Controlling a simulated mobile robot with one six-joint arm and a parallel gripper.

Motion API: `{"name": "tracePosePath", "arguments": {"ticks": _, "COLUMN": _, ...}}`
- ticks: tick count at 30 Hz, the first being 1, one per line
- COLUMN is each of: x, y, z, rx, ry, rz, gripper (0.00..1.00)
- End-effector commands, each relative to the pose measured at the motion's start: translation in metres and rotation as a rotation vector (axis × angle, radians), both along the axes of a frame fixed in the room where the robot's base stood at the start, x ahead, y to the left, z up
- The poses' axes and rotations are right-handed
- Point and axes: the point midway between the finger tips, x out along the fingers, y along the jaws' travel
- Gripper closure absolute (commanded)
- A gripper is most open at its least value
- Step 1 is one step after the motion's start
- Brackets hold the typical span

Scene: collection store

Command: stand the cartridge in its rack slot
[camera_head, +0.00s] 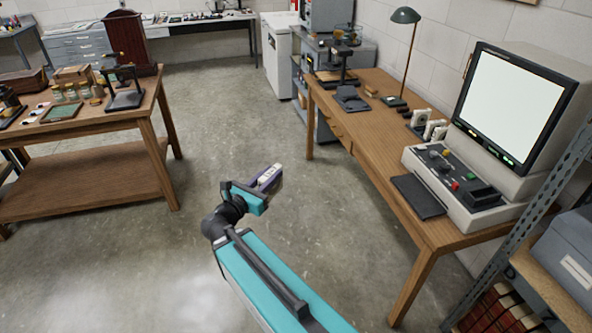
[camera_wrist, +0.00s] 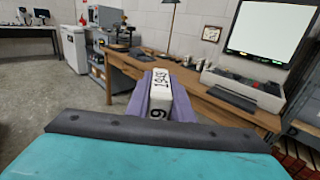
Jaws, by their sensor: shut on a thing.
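The cartridge (camera_wrist: 160,95) is a white block with dark printed characters, seen close in the wrist view. My gripper (camera_head: 265,185) is shut on it, and purple-grey surfaces flank it on both sides. In the head view, the held cartridge (camera_head: 269,176) shows as a small pale patch over the open floor, left of the wooden table. Its lower part is hidden. Several white upright pieces (camera_head: 431,128) stand in a row on the table, left of the screen machine, and look like the rack with other cartridges. I cannot make out its slots.
The wooden table (camera_head: 375,108) carries a machine with a big lit screen (camera_head: 510,105), a control panel, a dark flat pad (camera_head: 419,196) and a green lamp (camera_head: 405,16). A metal shelf stands at the right edge. Another wooden table (camera_head: 85,120) is at left. The floor between is clear.

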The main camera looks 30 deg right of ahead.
Motion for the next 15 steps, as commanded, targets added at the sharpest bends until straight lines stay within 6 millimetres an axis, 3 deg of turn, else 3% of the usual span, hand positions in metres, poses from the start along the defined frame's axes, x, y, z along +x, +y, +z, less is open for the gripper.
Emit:
{"name": "tracePosePath", "arguments": {"ticks": 1, "x": 0.002, "y": 0.017, "z": 0.000, "rx": -0.001, "ry": -0.001, "rz": 0.022, "gripper": 1.00}}
{"name": "tracePosePath", "arguments": {"ticks": 9, "x": 0.007, "y": 0.093, "z": -0.002, "rx": -0.002, "ry": 0.000, "rz": 0.115, "gripper": 1.00}}
{"name": "tracePosePath", "arguments": {"ticks": 15, "x": 0.006, "y": 0.136, "z": -0.003, "rx": -0.002, "ry": 0.001, "rz": 0.167, "gripper": 1.00}}
